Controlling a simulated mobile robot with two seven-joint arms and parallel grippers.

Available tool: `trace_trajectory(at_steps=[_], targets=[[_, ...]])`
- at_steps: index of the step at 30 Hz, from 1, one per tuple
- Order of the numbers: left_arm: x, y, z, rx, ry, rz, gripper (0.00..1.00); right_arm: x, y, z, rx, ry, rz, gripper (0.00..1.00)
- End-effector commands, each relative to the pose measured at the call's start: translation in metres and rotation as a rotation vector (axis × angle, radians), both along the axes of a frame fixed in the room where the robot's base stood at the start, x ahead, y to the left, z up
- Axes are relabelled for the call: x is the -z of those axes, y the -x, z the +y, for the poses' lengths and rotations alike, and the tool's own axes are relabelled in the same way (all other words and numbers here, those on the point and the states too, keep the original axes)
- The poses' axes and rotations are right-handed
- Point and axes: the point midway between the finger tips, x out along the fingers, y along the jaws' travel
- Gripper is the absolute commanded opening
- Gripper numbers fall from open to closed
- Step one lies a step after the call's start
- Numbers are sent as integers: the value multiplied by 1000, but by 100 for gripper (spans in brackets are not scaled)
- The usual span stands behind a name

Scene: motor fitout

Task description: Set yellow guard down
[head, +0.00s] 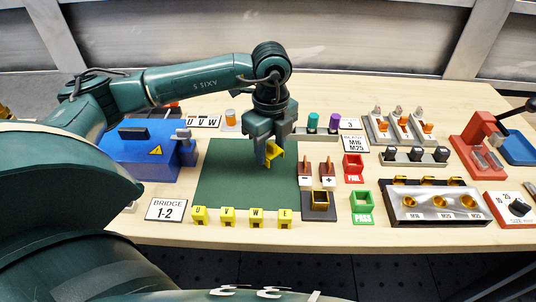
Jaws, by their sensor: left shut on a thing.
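The yellow guard (275,151) is a small bracket-shaped part held in my left gripper (270,148). The left gripper is shut on it, pointing down over the right part of the dark green mat (228,184). I cannot tell whether the guard touches the mat or hangs just above it. My right gripper is not in view.
Yellow blocks (228,216) marked with letters stand along the mat's front edge. A blue box (148,152) is left of the mat. Red and black probes (304,172), a red FAIL bin (353,168) and a green PASS bin (362,206) are on the right. The mat's left part is bare.

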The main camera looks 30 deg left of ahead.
Motion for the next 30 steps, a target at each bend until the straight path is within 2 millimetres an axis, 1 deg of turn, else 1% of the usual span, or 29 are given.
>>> trace_trajectory(at_steps=[7,9,14,18,19,27,30], targets=[[32,1,0,0,-1,5,20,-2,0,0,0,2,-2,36],[35,1,0,0,1,2,20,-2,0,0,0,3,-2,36],[35,0,0,0,1,1,20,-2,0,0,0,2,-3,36],[39,0,0,0,1,2,20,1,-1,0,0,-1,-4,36],[39,0,0,0,0,2,42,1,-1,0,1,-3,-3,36],[38,0,0,0,0,2,63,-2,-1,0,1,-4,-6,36],[37,0,0,0,0,2,63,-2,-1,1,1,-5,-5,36]])
